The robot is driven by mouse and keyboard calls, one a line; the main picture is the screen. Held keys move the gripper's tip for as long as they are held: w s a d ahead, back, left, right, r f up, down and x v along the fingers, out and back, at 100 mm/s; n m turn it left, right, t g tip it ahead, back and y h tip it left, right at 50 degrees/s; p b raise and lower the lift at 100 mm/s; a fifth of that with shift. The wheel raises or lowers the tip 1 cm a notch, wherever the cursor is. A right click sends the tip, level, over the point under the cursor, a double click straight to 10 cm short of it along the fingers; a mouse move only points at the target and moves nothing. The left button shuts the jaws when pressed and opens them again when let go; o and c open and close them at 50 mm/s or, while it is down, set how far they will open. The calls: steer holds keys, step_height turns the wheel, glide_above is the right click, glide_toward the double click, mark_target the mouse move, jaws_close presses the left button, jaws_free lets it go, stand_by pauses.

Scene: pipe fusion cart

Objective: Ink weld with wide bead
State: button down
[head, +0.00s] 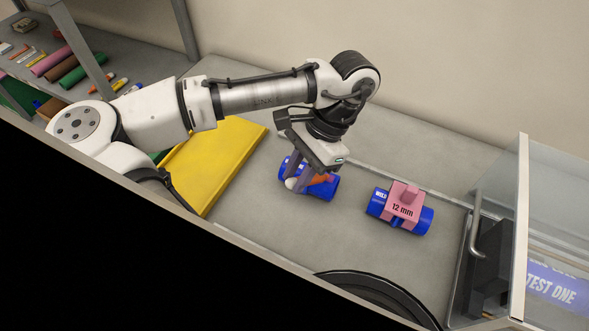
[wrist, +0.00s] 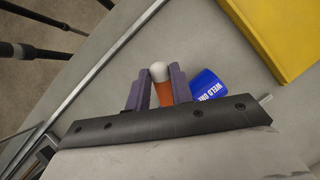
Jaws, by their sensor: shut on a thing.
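My gripper (head: 298,181) points down and is shut on an orange marker with a white end (wrist: 160,74); the marker sits between its two purple fingers in the wrist view. A blue pipe (head: 328,191) lies on the grey top under and behind the gripper, partly hidden. In the wrist view a blue pipe end (wrist: 208,86) lettered WELD ONE shows beside the right finger. I cannot tell whether the marker touches it. A second blue pipe (head: 424,222) lies to the right, with a pink gauge (head: 404,199) marked 12 mm sitting over its middle.
A yellow board (head: 215,160) lies left of the pipes. A shelf (head: 75,85) at upper left holds coloured rolls and several markers. A clear-walled box (head: 555,220) with a TEST ONE label stands at right. A black round rim (head: 375,290) is at the front edge.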

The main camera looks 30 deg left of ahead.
steer(key=shift+d, duration=0.5)
steer(key=shift+a, duration=0.3)
steer(key=shift+a, duration=0.25)
steer(key=shift+a, duration=0.25)
stand_by(0.5)
steer(key=shift+d, duration=0.3)
steer(key=shift+d, duration=0.2)
stand_by(0.6)
steer(key=shift+a, duration=0.25)
steer(key=shift+a, duration=0.25)
steer(key=shift+a, duration=0.2)
